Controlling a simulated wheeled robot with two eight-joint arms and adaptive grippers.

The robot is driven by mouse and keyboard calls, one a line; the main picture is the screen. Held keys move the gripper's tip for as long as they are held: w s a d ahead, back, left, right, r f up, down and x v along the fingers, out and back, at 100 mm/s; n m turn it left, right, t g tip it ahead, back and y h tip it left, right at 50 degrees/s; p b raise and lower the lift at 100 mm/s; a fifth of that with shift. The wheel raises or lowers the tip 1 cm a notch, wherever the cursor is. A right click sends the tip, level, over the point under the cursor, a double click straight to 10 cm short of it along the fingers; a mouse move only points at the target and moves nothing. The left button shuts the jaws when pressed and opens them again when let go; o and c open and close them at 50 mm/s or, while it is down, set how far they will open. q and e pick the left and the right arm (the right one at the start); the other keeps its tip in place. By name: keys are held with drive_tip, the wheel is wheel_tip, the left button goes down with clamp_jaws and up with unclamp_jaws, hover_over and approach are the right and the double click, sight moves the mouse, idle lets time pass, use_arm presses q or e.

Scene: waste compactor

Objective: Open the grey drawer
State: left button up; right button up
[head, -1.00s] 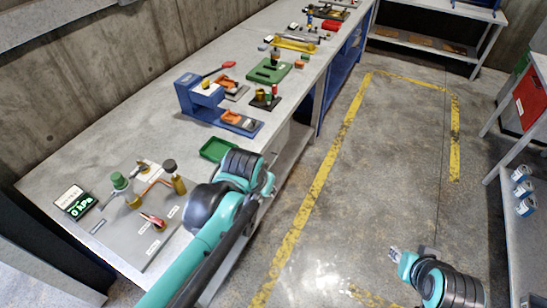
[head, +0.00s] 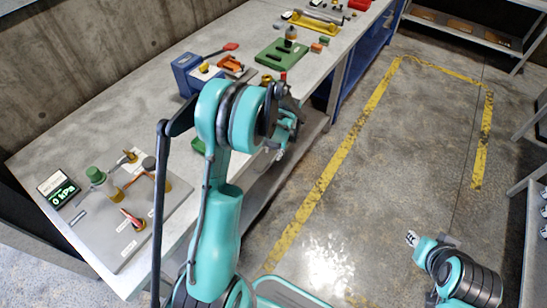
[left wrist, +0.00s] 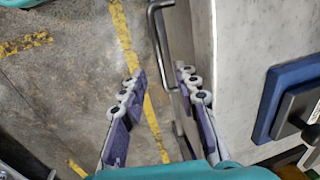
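In the left wrist view a dark metal bar handle (left wrist: 157,40) stands out from a grey front (left wrist: 180,40) below the bench edge, which looks like the grey drawer. My left gripper (left wrist: 160,78) is open and empty, its two fingers apart on either side of the handle's line. The handle is ahead of the fingertips; I cannot tell whether they touch it. In the head view my left gripper (head: 288,128) is at the bench's front edge, and my arm hides the drawer. My right gripper (head: 411,239) is over the floor at lower right, too small to read.
The floor (head: 390,150) with yellow lines is clear. A shelf (head: 530,220) stands at right.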

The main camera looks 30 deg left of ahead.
sight(271, 161)
use_arm(q)
drive_tip(key=f+b, duration=0.1)
drive_tip(key=f, duration=0.1)
drive_tip(key=a+f, duration=0.1)
drive_tip(key=f, duration=0.2)
drive_tip(key=shift+f+b, duration=0.35)
drive_tip(key=shift+w, duration=0.1)
clamp_jaws()
